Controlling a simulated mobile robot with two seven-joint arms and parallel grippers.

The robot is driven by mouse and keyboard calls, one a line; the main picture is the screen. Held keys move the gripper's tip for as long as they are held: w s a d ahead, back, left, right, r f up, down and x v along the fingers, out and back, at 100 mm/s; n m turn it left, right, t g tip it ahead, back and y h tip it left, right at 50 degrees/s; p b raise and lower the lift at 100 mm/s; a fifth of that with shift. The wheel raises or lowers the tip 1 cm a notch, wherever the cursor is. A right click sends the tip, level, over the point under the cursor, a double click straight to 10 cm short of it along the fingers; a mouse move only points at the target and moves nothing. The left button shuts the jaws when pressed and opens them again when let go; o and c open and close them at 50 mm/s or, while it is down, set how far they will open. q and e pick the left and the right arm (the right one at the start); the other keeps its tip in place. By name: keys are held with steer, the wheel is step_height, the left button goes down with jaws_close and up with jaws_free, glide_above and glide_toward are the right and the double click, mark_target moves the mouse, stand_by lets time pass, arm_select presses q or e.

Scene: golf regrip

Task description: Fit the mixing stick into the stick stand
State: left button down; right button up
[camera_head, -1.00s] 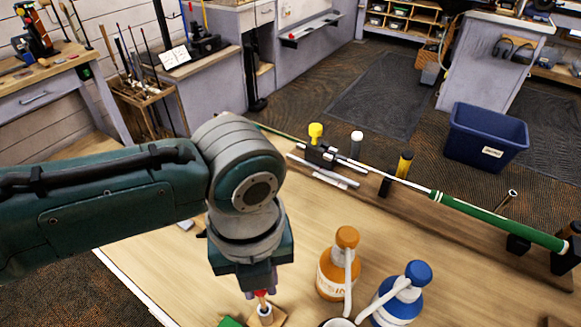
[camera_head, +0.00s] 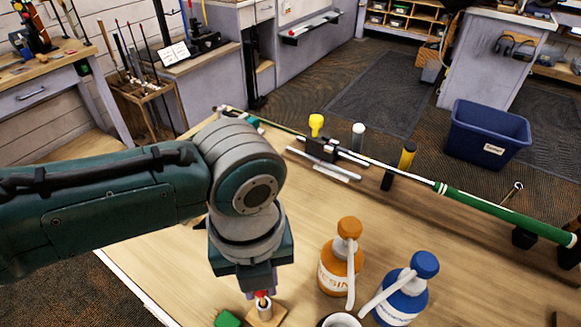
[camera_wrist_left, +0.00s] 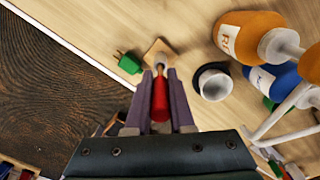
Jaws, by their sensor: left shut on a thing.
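My left gripper (camera_head: 262,287) points down near the front edge of the table and is shut on the red mixing stick (camera_wrist_left: 160,98). In the left wrist view the gripper's purple fingers (camera_wrist_left: 160,88) hold the stick between them. The stick stand (camera_head: 265,311) is a small light tube on a square wooden base; it also shows in the left wrist view (camera_wrist_left: 155,47). The stick's pale far end appears at the tube, and whether it is inside cannot be told. My right gripper is in neither view.
A golf club with green grip (camera_head: 500,212) lies across holders behind.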

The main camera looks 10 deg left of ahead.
arm_select(q)
steer(key=shift+f+b, duration=0.55)
steer(key=shift+f, duration=0.2)
steer(key=c, duration=0.7)
jaws_free()
steer(key=shift+r, duration=0.1)
steer(key=shift+r, duration=0.4)
step_height(320, 180, up, 9)
steer(key=shift+p, duration=0.55)
